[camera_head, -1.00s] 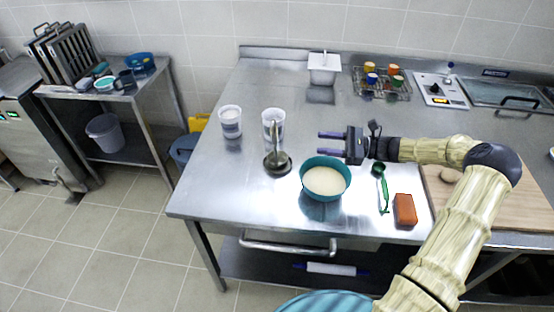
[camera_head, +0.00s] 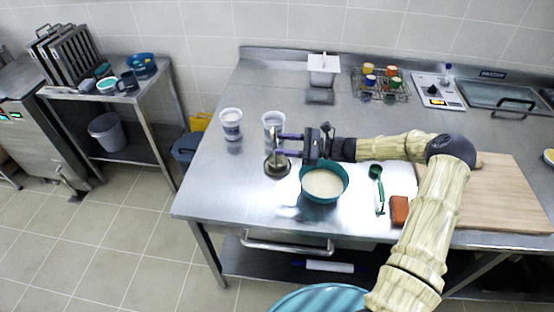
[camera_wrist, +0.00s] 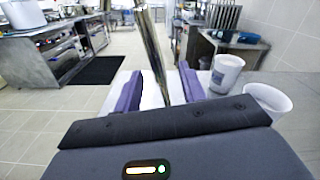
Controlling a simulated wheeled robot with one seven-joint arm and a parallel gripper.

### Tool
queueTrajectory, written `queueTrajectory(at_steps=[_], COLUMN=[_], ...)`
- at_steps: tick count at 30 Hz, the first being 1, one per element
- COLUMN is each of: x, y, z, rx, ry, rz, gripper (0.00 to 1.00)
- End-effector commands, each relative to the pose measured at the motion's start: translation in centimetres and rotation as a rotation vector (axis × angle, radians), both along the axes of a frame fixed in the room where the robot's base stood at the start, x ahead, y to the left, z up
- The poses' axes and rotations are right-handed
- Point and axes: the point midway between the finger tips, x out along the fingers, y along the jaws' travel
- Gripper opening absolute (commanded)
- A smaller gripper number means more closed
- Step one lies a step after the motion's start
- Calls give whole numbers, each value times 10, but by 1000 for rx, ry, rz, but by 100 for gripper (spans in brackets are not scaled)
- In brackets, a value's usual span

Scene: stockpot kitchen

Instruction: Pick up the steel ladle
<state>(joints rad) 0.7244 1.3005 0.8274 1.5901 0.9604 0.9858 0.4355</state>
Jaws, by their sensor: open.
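The steel ladle (camera_head: 277,167) stands on the steel table, its round dark-looking bowl low and its handle rising upright. My gripper (camera_head: 280,145) is open and reaches in from the right at the height of the handle. In the wrist view the ladle's shiny handle (camera_wrist: 153,50) rises, slightly tilted, between the two purple fingers of my gripper (camera_wrist: 162,88). A gap shows on either side of the handle. The bowl is hidden in the wrist view, and the fingers partly cover the handle in the head view.
A teal bowl of pale contents (camera_head: 323,184) sits below my gripper. Two white tubs (camera_head: 231,124) (camera_head: 272,121) stand close by at the left and behind. A green utensil (camera_head: 378,190), an orange-brown block (camera_head: 399,210) and a wooden board (camera_head: 490,195) lie to the right.

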Motion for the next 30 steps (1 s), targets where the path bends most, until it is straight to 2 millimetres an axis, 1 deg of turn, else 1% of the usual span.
queueTrajectory(at_steps=[5, 8, 14, 18, 20, 30], x=[0, 0, 3, 7, 8, 8], y=[0, 3, 26, 45, 49, 51], z=[0, 1, 5, 4, 2, 0], rx=[0, 1, 1, 2, 1, -1], ry=[0, 0, 1, 1, 0, -1], rz=[0, 1, 3, 1, 0, -1], gripper=[41, 41, 41, 41, 41, 41])
